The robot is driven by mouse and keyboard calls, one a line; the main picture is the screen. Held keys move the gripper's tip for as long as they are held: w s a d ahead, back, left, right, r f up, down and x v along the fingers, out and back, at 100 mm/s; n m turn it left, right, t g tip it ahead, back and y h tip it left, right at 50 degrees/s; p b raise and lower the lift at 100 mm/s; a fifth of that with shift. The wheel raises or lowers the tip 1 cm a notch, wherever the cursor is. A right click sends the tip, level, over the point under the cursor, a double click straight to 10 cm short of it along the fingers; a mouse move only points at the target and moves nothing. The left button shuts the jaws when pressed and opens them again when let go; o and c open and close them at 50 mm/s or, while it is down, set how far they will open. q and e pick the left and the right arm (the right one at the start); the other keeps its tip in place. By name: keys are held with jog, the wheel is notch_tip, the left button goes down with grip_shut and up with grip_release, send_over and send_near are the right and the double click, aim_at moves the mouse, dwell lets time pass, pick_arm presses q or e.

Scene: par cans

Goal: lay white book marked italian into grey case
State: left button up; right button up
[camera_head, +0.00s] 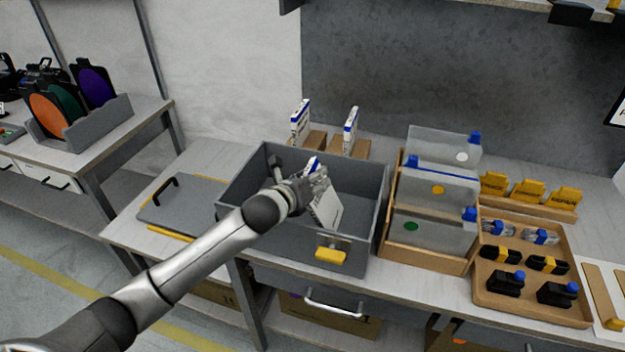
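The grey case (372,225) stands open on the workbench, with a yellow latch (331,255) on its front wall. My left gripper (308,186) reaches over the case from the left. It looks shut on a white book (328,211) with a blue edge, which is tilted and hangs inside or just above the case opening. The gripper hides part of the book, and I cannot read its marking. I cannot tell whether the book touches the case floor. My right gripper is not in view.
Two more white and blue books (300,120) (350,130) stand in wooden holders behind the case. A grey lid (185,208) with a black handle lies to its left. A wooden rack (425,255) with clear panels and a wooden tray (520,306) of small parts stand to its right.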

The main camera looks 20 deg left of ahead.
pick_arm(q)
jog(key=shift+s, duration=0.1)
jog(key=v, duration=1.1)
jog(key=shift+s+r, duration=0.2)
jog(key=shift+s, duration=0.15)
dwell(0.6)
